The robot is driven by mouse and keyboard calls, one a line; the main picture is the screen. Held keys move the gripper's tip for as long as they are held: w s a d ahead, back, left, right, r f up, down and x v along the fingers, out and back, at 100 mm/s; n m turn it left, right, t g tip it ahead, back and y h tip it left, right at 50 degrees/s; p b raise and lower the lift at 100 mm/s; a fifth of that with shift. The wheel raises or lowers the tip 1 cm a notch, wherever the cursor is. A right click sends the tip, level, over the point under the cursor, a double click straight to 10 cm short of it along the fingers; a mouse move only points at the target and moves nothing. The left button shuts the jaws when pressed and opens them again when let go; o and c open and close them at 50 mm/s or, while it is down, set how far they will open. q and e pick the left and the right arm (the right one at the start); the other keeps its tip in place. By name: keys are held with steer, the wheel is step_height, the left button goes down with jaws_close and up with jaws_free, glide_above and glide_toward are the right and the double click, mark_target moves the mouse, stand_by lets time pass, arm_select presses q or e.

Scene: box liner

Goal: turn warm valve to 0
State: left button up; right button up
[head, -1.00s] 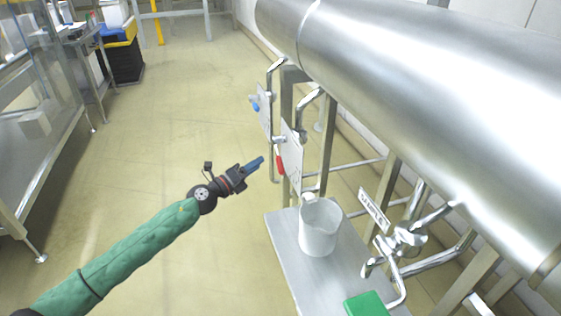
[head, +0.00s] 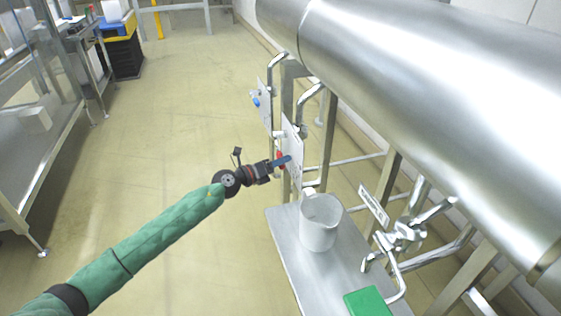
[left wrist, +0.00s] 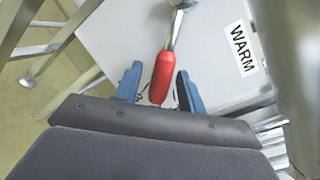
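The warm valve's red handle (left wrist: 163,78) sits between the two blue fingers of my left gripper (left wrist: 157,85) in the left wrist view. The fingers are open, with a gap on each side of the handle. A label reading WARM (left wrist: 242,48) is on the pale panel to its right. In the head view my left gripper (head: 284,162) is at the red handle (head: 280,155), in front of the white panel (head: 294,148), and partly covers it. Dial marks show near the fingertips but are too small to read. My right gripper is not in view.
A blue-handled valve (head: 256,100) is on another panel farther back. A white jug (head: 319,222) and a green block (head: 368,302) stand on a metal shelf (head: 288,250) below. A sample valve (head: 402,236) is at the right, under a large steel tank (head: 430,90).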

arm_select(q)
steer(key=shift+w+d, duration=0.15)
steer(key=shift+d, duration=0.05)
jaws_close()
